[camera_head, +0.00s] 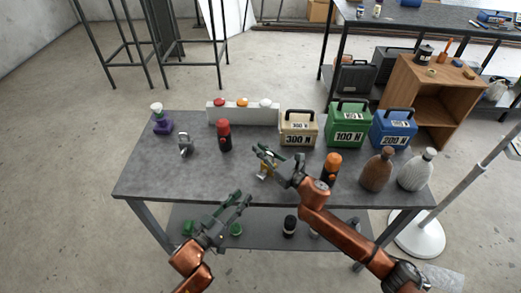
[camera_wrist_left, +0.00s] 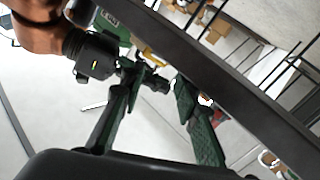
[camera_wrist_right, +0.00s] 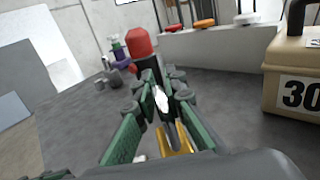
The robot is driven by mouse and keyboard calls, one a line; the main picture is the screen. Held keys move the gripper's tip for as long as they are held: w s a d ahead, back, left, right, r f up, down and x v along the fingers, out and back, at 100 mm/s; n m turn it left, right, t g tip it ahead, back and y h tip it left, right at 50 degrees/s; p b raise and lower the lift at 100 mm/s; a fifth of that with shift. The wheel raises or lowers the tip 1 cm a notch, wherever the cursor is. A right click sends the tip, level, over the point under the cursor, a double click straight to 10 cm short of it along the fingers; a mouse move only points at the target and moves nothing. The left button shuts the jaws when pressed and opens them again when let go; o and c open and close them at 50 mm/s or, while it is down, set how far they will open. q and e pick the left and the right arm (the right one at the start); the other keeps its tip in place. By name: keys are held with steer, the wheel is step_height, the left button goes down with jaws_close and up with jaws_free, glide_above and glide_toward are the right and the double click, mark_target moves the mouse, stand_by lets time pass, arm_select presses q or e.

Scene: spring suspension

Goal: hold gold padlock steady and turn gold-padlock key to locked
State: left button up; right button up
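The gold padlock (camera_head: 264,172) stands on the grey table, mostly hidden behind my right gripper in the head view. In the right wrist view, the padlock's gold body (camera_wrist_right: 178,141) shows low between the fingers. My right gripper (camera_head: 265,156) is right at the padlock, with its green-padded fingers close together (camera_wrist_right: 164,88). A small pale piece shows between them; I cannot tell whether it is the key or whether they grip it. My left gripper (camera_head: 243,203) is open and empty, in front of the table's near edge and apart from the padlock.
A silver padlock (camera_head: 185,146) and a red-capped bottle (camera_head: 224,138) stand left of the gold one. An orange-capped bottle (camera_head: 331,168) stands close to its right. Weight boxes, including the beige one (camera_head: 298,128), line the back. The table's front left is clear.

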mark_target(258, 175)
arm_select(q)
steer(key=shift+o, duration=0.3)
steer(key=shift+o, duration=0.8)
steer(key=shift+w+a, duration=0.1)
steer(key=shift+o, duration=0.7)
steer(key=w+a+r, duration=0.1)
steer(key=w+a+r+g+y, duration=0.1)
steer(key=w+a, duration=0.1)
steer(key=w+a+r+y, duration=0.1)
steer(key=a, duration=0.1)
steer(key=shift+w+r, duration=0.3)
steer(key=shift+s+r+m+g, duration=0.15)
steer(key=shift+r+m+g, duration=0.2)
steer(key=shift+m+g, duration=0.25)
steer(key=s+m+g, duration=0.1)
steer(key=s+d+r+m+g+h, duration=0.1)
steer(key=s+r+m+g, duration=0.1)
steer(key=m, duration=0.1)
steer(key=shift+s+d, duration=0.3)
steer(key=shift+s, duration=0.1)
steer(key=x, duration=1.2)
steer(key=shift+s+d, duration=0.15)
steer(key=shift+d, duration=0.05)
jaws_close()
